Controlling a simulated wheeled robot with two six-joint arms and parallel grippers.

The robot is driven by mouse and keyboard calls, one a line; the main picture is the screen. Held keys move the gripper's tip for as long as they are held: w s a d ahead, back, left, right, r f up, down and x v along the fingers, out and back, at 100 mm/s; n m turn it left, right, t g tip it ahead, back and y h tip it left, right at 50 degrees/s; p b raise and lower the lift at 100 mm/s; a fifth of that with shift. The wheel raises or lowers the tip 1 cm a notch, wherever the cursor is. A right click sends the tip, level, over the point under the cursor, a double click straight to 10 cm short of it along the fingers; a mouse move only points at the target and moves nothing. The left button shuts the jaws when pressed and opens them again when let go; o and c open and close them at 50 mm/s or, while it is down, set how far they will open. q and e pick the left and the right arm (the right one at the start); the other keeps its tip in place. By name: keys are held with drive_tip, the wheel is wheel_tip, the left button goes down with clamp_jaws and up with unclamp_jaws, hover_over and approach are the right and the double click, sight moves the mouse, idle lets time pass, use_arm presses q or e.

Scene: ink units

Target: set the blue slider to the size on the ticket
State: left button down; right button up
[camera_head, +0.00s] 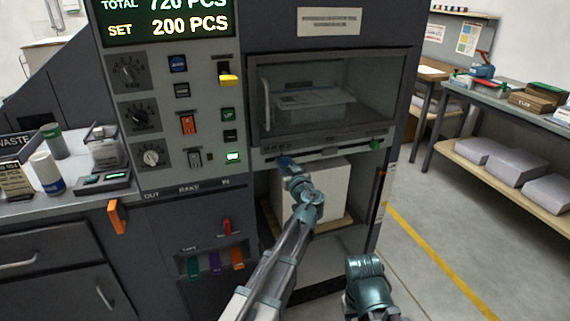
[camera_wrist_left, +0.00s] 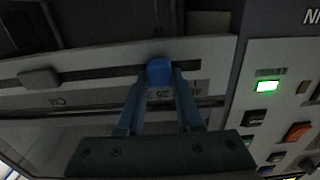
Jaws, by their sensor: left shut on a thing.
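The blue slider (camera_wrist_left: 159,71) sits in a dark slot on a pale rail (camera_wrist_left: 100,62), with upside-down scale marks beside it that I cannot read surely. My left gripper (camera_wrist_left: 158,82) has its two fingers closed on the sides of the slider. In the head view my left gripper (camera_head: 286,163) is at the rail (camera_head: 330,152) under the machine's window and mostly covers the slider. The right arm's teal end (camera_head: 369,285) is low in the head view; its fingers cannot be made out. I cannot identify the ticket; a pale label (camera_head: 330,21) above the window is too small to read.
A grey knob (camera_wrist_left: 39,78) sits farther along the rail, and a green knob (camera_head: 375,144) at its right end. A white block (camera_head: 330,190) stands in the bay below. Dials and switches (camera_head: 187,124) fill the panel at left. Open floor (camera_head: 425,225) lies at right.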

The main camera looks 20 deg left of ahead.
idle(0.6)
use_arm(q)
drive_tip(key=s+a, duration=0.1)
drive_tip(key=a, duration=0.1)
drive_tip(key=s+a, duration=0.2)
drive_tip(key=shift+s+a, duration=0.1)
drive_tip(key=shift+a, duration=0.2)
drive_tip(key=shift+d, duration=0.1)
drive_tip(key=c, duration=0.6)
unclamp_jaws()
drive_tip(key=shift+o, duration=0.2)
drive_tip(key=v, duration=1.3)
drive_tip(key=shift+s+d, duration=0.2)
drive_tip(key=shift+s, duration=0.1)
drive_tip(key=shift+f, duration=0.1)
